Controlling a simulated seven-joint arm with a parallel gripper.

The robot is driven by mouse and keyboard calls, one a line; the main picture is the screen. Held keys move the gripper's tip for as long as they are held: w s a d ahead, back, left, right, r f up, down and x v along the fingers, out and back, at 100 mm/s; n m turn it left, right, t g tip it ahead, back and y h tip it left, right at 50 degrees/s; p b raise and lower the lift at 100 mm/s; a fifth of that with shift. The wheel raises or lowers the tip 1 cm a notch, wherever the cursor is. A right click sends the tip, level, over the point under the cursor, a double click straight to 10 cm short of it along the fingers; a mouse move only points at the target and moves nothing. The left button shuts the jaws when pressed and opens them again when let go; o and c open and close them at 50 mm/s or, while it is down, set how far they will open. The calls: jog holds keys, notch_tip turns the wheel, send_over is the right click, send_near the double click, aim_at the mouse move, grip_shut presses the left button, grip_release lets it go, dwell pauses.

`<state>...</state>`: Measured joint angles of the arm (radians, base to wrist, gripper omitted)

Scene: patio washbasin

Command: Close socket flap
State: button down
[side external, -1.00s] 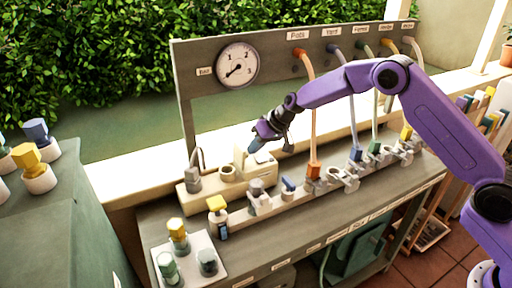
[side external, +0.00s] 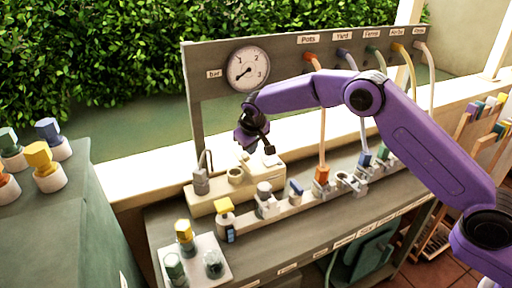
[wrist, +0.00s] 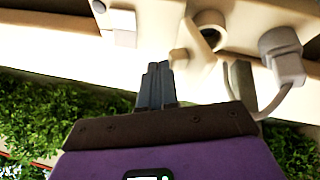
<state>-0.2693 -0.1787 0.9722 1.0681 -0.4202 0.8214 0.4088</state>
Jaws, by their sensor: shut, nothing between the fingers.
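The cream socket box (side external: 208,205) stands at the back of the bench. Its round socket (side external: 236,176) is in the middle and also shows in the wrist view (wrist: 210,28). A cream piece that looks like the flap (wrist: 188,52) stands tilted beside the socket ring, so the socket is uncovered. My gripper (wrist: 156,84) is shut and empty, its dark fingertips just left of this piece in the wrist view. In the side view my gripper (side external: 249,153) is over the back of the box, pointing down. Whether it touches the flap I cannot tell.
A grey plug (side external: 200,182) with a cable sits at the box's left end. A pale rocker (side external: 271,159) is at the right end. A row of valves with coloured handles runs in front. The pressure gauge (side external: 247,69) and board (side external: 290,50) stand behind.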

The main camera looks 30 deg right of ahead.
aim_at(237, 154)
jog(key=shift+a+h, duration=0.6)
jog(key=shift+a, duration=0.1)
jog(key=shift+a+f, duration=0.15)
jog(key=shift+a, duration=0.7)
jog(key=shift+a+f, duration=0.1)
jog(key=shift+a, duration=0.7)
jog(key=shift+a+f, duration=0.45)
jog(key=shift+a, duration=0.2)
jog(key=shift+a+f, duration=0.4)
jog(key=shift+a, duration=0.25)
jog(key=shift+s+a+f, duration=0.1)
jog(key=shift+a+f, duration=0.1)
jog(key=shift+f, duration=0.35)
jog(key=shift+r, duration=0.25)
jog(key=v, duration=1.8)
jog(key=shift+r, duration=0.4)
